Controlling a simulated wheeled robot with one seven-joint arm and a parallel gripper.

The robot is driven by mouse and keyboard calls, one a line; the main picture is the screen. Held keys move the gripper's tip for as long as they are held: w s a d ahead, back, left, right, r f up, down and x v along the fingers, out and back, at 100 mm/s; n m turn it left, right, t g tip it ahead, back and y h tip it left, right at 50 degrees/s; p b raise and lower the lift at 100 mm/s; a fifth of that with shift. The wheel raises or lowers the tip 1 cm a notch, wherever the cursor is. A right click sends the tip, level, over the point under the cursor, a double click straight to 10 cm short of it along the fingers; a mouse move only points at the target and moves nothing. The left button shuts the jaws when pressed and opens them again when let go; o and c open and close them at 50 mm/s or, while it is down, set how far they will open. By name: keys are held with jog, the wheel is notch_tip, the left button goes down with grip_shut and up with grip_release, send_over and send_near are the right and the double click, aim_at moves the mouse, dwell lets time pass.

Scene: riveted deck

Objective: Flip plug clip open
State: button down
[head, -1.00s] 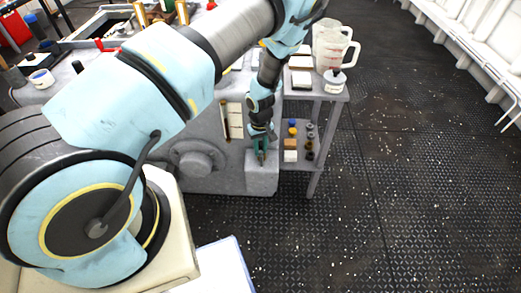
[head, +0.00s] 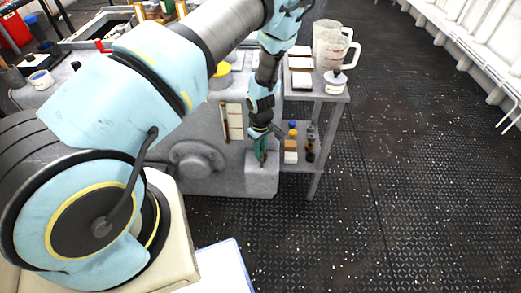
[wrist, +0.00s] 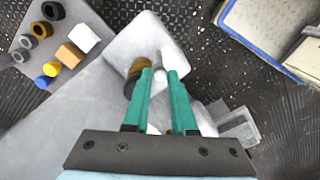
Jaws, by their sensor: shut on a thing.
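My gripper (head: 262,155) points down at the pale grey box (head: 261,180) on the front of the grey machine. In the wrist view its two green fingers (wrist: 160,73) reach over the top of this box (wrist: 120,45). The fingers are shut on a small grey piece between their tips, which looks like the plug clip (wrist: 158,62); it is mostly hidden by them. A dark and brown round plug (wrist: 134,78) sits just left of the left fingertip. I cannot tell how far the clip is turned.
A round hub (head: 195,160) juts from the machine's front. The dark floor at right is clear.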

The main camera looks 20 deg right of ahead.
jog(key=c, duration=0.7)
grip_release()
